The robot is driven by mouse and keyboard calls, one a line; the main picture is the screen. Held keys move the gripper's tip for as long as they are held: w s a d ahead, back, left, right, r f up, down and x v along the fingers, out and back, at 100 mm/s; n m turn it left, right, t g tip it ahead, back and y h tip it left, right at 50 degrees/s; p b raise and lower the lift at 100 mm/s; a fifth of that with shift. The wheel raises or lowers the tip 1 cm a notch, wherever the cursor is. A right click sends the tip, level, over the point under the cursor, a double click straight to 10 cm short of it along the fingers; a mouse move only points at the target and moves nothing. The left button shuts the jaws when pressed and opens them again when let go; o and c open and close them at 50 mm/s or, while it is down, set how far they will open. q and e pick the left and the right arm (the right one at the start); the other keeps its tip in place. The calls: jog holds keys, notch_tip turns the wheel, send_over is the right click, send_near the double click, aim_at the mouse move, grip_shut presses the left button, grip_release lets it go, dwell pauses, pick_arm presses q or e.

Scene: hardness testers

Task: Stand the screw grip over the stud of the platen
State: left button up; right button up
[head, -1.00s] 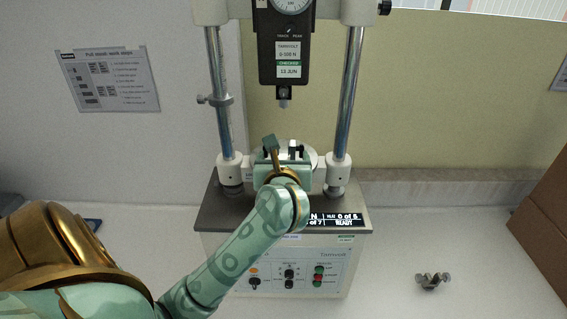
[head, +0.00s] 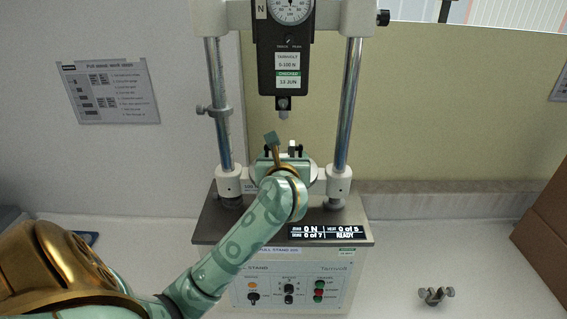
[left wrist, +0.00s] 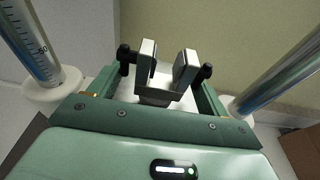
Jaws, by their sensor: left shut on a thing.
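My left gripper (head: 281,160) is shut on the screw grip (head: 292,150), a U-shaped piece with two pale jaw plates and black side screws. In the left wrist view the screw grip (left wrist: 187,72) stands upright between the green fingers, its jaws apart. They are over the pale round platen (head: 312,172) of the pull stand, between its two columns. My gripper and the held grip hide the platen's middle, so the stud does not show. I cannot tell whether the grip touches the platen. My right gripper is not in view.
The force gauge (head: 281,65) hangs above my gripper, with its hook end (head: 283,108) close overhead. Chrome columns (head: 221,105) stand on either side. A second, silver clamp (head: 436,296) lies on the table at right. A brown box (head: 545,235) stands at the right edge.

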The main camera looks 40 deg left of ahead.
pick_arm(q)
jog(key=shift+w+a, duration=0.4)
jog(key=shift+w, duration=0.05)
jog(key=shift+f+b, duration=0.45)
jog(key=shift+b, duration=0.05)
jog(key=shift+d+f, duration=0.15)
jog(key=shift+f, duration=0.2)
jog(key=shift+r+p, duration=0.2)
jog(key=shift+p, duration=0.1)
jog(key=shift+s+d+f, duration=0.1)
jog(key=shift+f, duration=0.15)
dwell(0.8)
jog(key=shift+r, duration=0.3)
dwell(0.6)
jog(key=shift+f, duration=0.25)
jog(key=shift+r, duration=0.25)
dwell(0.4)
jog(key=shift+r, duration=0.15)
dwell(0.4)
